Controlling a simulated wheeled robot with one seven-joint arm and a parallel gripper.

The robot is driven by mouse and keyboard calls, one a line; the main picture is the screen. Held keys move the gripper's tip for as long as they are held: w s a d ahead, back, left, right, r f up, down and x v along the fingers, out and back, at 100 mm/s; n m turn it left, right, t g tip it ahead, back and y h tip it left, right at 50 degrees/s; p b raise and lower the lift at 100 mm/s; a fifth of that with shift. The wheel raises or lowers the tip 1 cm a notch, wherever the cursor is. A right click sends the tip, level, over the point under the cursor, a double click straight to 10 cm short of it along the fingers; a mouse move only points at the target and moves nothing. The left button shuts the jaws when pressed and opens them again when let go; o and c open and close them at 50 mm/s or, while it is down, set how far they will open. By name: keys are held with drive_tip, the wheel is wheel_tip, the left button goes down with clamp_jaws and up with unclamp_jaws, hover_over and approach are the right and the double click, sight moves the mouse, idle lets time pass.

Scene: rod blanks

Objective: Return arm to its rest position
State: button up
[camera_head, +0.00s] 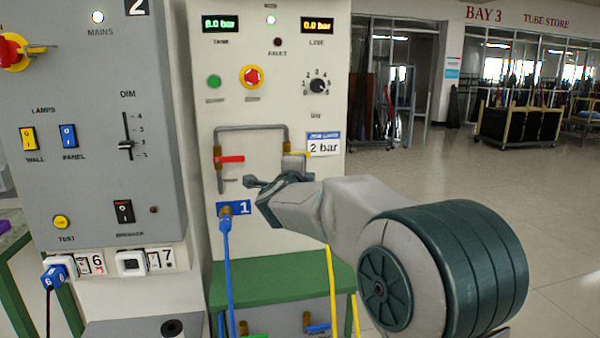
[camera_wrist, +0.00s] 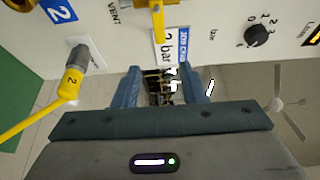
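My arm (camera_head: 345,212) reaches in from the lower right, in front of the white pneumatic panel (camera_head: 232,115). My gripper (camera_head: 258,186) is beside the panel's lower pipework, just right of and above the blue label 1. In the wrist view my gripper (camera_wrist: 160,88) has its two blue-grey fingers apart, with only background between them, so it looks open and empty. The panel fills the top of that view, close by. Whether any part of the gripper touches the panel cannot be told.
A blue hose (camera_head: 227,270) hangs from port 1. A yellow hose (camera_wrist: 35,120) joins port 2. A red lever (camera_head: 230,159), a job card (camera_head: 324,144) and a rotary knob (camera_head: 318,86) are on the panel. A green bench (camera_head: 285,280) stands below. Open floor (camera_head: 540,190) lies right.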

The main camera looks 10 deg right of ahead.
drive_tip(key=shift+s+a, duration=0.1)
drive_tip(key=shift+s, duration=0.25)
